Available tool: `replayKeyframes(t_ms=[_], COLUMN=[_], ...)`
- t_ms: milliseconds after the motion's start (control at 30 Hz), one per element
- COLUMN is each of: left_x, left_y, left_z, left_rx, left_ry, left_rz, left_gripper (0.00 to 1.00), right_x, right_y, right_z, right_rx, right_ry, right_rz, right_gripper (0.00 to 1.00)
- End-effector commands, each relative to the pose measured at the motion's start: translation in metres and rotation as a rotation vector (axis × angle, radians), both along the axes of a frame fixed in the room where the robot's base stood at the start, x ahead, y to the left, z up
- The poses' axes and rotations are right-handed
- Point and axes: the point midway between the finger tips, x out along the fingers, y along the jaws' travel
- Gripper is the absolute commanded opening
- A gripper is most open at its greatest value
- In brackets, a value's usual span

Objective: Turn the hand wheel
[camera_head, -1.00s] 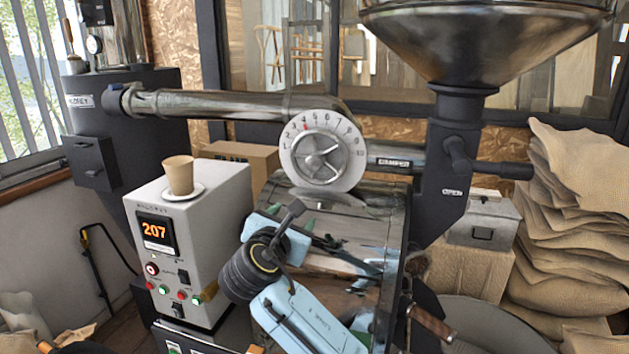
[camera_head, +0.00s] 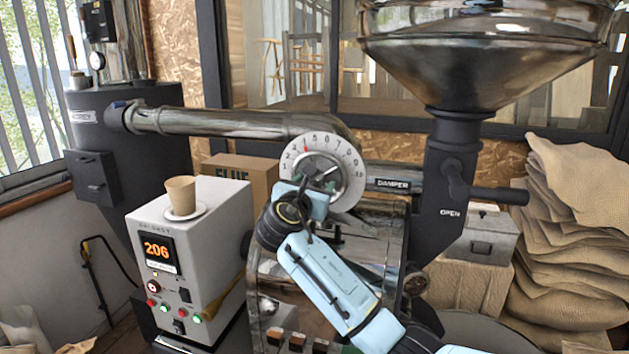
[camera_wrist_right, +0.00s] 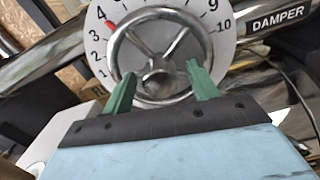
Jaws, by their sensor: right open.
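The hand wheel (camera_wrist_right: 188,20) is a shiny metal ring with spokes and a round hub. It sits in front of a white dial numbered up to 10 (camera_head: 350,158), with a red mark near 4. My right gripper (camera_wrist_right: 160,85) is open, its two green fingers pointing at the lower part of the wheel, one on each side of the hub. The fingertips overlap the lower rim in the right wrist view; I cannot tell whether they touch it. In the head view my right gripper (camera_head: 318,180) covers the wheel's lower part. My left gripper is not in view.
A metal pipe (camera_head: 230,122) runs left from the dial. The damper bar (camera_head: 395,184) lies to its right. A grey control box (camera_head: 190,240) carries a paper cup (camera_head: 181,194) on a saucer. A dark hopper stand (camera_head: 448,165) and stacked sacks (camera_head: 570,240) stand at right.

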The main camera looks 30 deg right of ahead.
Motion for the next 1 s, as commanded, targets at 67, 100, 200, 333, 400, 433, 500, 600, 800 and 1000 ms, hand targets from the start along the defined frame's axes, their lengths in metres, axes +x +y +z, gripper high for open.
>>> replayKeyframes(t_ms=[67,100,200,333,400,433,500,600,800,1000], left_x=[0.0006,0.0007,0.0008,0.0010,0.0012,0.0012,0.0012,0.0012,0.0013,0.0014], left_y=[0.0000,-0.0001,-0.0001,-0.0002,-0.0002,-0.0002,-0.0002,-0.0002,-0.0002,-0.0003], left_z=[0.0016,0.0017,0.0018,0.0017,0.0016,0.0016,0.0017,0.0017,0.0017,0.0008], left_rx=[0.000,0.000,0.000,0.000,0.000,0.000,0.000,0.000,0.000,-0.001], left_ry=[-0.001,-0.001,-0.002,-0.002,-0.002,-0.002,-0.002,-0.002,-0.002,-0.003], left_rz=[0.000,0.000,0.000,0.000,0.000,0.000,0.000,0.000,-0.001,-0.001], left_gripper=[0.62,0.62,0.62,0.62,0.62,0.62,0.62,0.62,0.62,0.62], right_x=[0.0034,0.0045,0.0058,0.0058,0.0058,0.0058,0.0057,0.0057,0.0056,0.0065], right_y=[-0.0046,-0.0058,-0.0072,-0.0071,-0.0070,-0.0070,-0.0070,-0.0069,-0.0068,-0.0063], right_z=[0.0005,0.0004,0.0003,-0.0001,-0.0001,-0.0001,-0.0002,-0.0002,-0.0004,-0.0007], right_rx=[0.000,0.001,0.001,0.001,0.001,0.001,0.002,0.001,0.001,0.003], right_ry=[0.000,-0.001,-0.002,-0.002,-0.002,-0.002,-0.001,0.000,0.000,-0.002], right_rz=[-0.001,-0.001,0.000,0.000,0.000,0.000,0.000,0.000,0.000,0.000], right_gripper=[0.59,0.59,0.59,0.59,0.59,0.56,0.47,0.34,0.08,0.00])
